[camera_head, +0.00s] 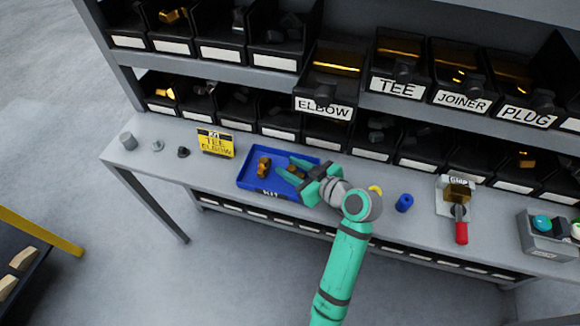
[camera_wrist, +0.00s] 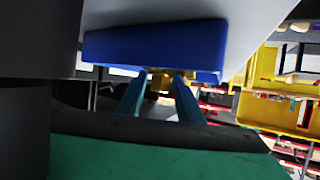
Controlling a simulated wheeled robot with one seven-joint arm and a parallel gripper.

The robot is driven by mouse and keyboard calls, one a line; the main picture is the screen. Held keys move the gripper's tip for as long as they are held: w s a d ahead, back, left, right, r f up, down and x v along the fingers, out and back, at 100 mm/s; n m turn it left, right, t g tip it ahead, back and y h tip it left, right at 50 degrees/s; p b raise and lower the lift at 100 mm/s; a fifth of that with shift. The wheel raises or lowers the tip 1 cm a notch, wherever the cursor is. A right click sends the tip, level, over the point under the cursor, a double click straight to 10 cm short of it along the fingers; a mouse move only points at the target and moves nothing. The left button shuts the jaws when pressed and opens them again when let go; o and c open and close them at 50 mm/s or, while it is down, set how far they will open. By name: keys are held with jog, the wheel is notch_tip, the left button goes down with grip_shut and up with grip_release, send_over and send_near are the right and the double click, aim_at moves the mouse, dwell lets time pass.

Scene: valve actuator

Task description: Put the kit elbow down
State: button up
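The blue kit tray (camera_head: 246,181) lies on the grey bench, marked KIT on its front edge. A brass fitting (camera_head: 263,166), apparently the tee, sits in its left half. My gripper (camera_head: 286,168) reaches in from the right, its green fingers over the tray's right half. A second brass fitting, apparently the elbow (camera_head: 292,170), is between the fingertips, partly hidden. In the wrist view the elbow (camera_wrist: 159,82) fills the gap between my fingertips (camera_wrist: 161,77), against the tray (camera_wrist: 155,47). The fingers look shut on it. Whether it touches the tray floor is unclear.
A yellow card (camera_head: 215,142) reading TEE and ELBOW stands behind the tray. Black bins (camera_head: 325,85) line the shelves behind. Small grey parts (camera_head: 128,141) stand at left.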

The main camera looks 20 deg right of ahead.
jog(key=shift+w, duration=0.15)
jog(key=shift+s+d+r, duration=0.15)
jog(key=shift+s+r, duration=0.1)
jog(key=shift+s, duration=0.05)
jog(key=v, duration=1.1)
jog(key=shift+s+r, duration=0.2)
jog(key=shift+s, duration=0.05)
